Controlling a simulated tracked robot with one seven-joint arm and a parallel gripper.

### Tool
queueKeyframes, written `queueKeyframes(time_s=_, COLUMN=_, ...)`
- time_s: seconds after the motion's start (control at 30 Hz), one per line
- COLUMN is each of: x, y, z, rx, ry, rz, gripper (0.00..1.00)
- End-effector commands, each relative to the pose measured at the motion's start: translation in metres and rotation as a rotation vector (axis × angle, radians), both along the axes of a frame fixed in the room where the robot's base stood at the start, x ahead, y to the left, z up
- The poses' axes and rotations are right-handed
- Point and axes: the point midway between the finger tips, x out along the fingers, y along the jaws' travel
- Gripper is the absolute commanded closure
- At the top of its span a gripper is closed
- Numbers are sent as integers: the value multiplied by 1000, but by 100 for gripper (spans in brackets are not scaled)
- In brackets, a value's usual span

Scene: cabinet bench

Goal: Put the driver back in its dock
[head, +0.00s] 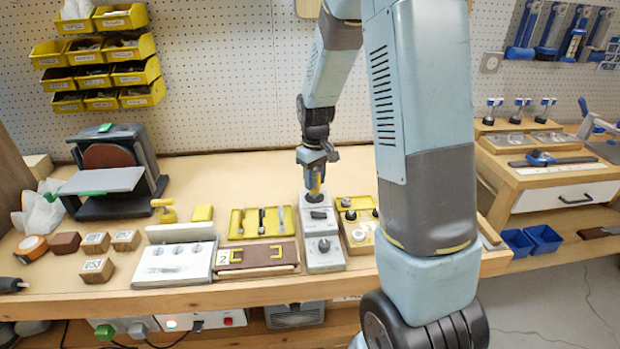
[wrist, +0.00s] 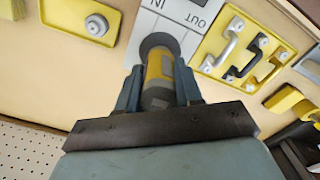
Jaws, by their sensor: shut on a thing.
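The driver (wrist: 159,70) has a yellow and grey body. My gripper (wrist: 158,88) is shut on it, one finger on each side. In the head view the yellow driver (head: 316,182) stands roughly upright under my gripper (head: 315,170). The dock is a pale grey block (head: 322,260) on the bench with a dark knob at its front. How deep the end sits is hidden.
A yellow tray with knobs (head: 357,243) stands close on the right. A sander (head: 115,170) and wooden blocks (head: 97,270) are further left.

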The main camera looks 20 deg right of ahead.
Motion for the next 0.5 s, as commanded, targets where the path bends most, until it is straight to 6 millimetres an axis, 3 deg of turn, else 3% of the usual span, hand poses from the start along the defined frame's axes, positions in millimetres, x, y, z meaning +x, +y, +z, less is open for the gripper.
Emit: queueKeyframes(time_s=0.5, x=0, y=0, z=-8, rx=0, ry=0, rz=0, gripper=96)
